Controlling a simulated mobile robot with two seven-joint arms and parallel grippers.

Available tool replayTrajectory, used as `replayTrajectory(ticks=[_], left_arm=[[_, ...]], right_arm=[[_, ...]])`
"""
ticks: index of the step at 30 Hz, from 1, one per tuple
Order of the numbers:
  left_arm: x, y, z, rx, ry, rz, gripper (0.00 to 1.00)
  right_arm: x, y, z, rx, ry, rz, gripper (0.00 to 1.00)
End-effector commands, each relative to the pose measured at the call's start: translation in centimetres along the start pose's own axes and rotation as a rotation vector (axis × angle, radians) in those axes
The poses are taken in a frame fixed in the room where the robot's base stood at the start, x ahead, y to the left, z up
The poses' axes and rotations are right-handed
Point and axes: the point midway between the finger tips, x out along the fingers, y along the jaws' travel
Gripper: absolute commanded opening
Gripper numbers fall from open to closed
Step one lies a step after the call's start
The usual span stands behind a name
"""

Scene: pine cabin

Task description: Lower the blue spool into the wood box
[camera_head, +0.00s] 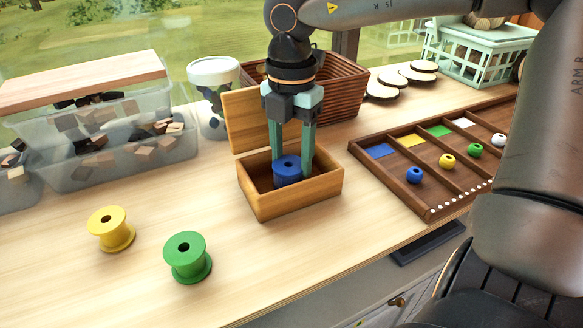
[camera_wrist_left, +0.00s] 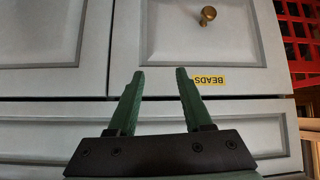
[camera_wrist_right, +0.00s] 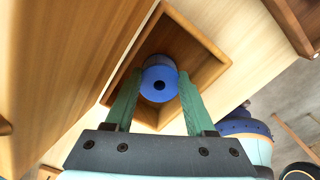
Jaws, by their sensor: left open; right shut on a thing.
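The blue spool (camera_head: 288,171) is between the fingers of my right gripper (camera_head: 292,160), which is shut on it. The spool is upright and inside the opening of the wood box (camera_head: 300,205), below the rim line at its lower part. Whether it touches the box floor cannot be told. The right wrist view shows the spool (camera_wrist_right: 159,78) from above, within the box walls (camera_wrist_right: 205,62). The box lid (camera_head: 247,118) stands open at the back left. My left gripper (camera_wrist_left: 158,100) is open and empty in front of grey drawers, and is not in the head view.
A yellow spool (camera_head: 110,229) and a green spool (camera_head: 187,257) stand on the table at front left. Bins of wood blocks (camera_head: 120,160) and a white-lidded tub (camera_head: 213,75) stand behind. A sorting tray with beads (camera_head: 430,205) lies right of the box, and a wicker basket (camera_head: 343,88) behind it.

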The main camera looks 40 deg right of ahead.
Motion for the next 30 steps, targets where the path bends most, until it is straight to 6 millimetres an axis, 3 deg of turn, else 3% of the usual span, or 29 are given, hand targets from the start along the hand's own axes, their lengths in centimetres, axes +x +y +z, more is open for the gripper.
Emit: replayTrajectory(ticks=[7,8,16,30], left_arm=[[0.03,0.0,0.03,0.0,0.0,0.0,0.5],[0.03,0.0,0.03,0.0,0.0,0.0,0.5],[0.03,-0.01,0.02,0.0,0.0,0.0,0.5],[0.04,0.01,0.06,0.0,-0.001,0.0,0.5]], right_arm=[[0.04,0.0,0.0,0.0,0.0,0.0,0.0],[0.04,0.0,0.0,0.0,0.0,0.0,0.58],[0.04,0.01,0.0,0.0,0.0,0.0,0.89],[0.02,0.12,0.01,0.0,0.0,0.005,0.9]])
